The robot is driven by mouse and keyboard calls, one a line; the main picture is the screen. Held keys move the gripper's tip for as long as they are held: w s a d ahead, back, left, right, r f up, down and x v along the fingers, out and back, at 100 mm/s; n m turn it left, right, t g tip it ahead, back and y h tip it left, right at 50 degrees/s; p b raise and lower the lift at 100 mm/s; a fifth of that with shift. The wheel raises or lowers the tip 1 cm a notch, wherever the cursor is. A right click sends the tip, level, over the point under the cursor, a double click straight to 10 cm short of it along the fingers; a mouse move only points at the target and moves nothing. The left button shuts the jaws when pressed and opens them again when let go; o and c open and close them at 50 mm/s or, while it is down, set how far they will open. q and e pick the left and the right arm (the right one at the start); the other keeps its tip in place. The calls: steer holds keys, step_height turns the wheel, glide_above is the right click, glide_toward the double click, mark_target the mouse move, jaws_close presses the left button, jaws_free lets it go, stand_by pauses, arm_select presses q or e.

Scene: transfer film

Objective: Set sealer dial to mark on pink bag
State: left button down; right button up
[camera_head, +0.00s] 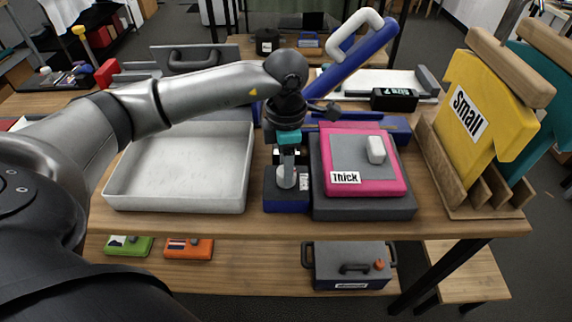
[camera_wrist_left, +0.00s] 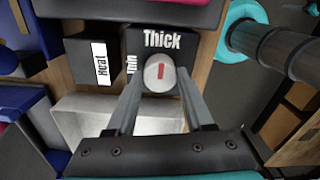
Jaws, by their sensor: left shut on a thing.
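The pink bag (camera_head: 393,181) lies flat on a dark grey block, with a grey square on it and a white label reading "Thick". The sealer (camera_head: 348,65) is blue with a raised arm and white handle. Its dial (camera_wrist_left: 160,72) is a pale round knob with a red line, on a dark box (camera_head: 286,204) marked "Thick" and partly hidden "Thin". The red line lies towards the "Thick" word in the left wrist view. My left gripper (camera_head: 287,180) points down, its fingers (camera_wrist_left: 160,88) shut on the dial's sides. My right gripper is out of view.
An empty white tray (camera_head: 180,168) stands left of the dial box. A wooden rack (camera_head: 462,197) with yellow and teal shirt shapes stands at the right; the yellow one reads "Small". A box labelled "Heat" (camera_wrist_left: 88,62) is beside the dial box.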

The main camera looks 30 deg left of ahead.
arm_select(q)
steer(key=shift+c, duration=1.5)
jaws_free()
step_height(320, 180, up, 15)
steer(key=shift+r+p, duration=0.15)
steer(key=shift+p, duration=0.3)
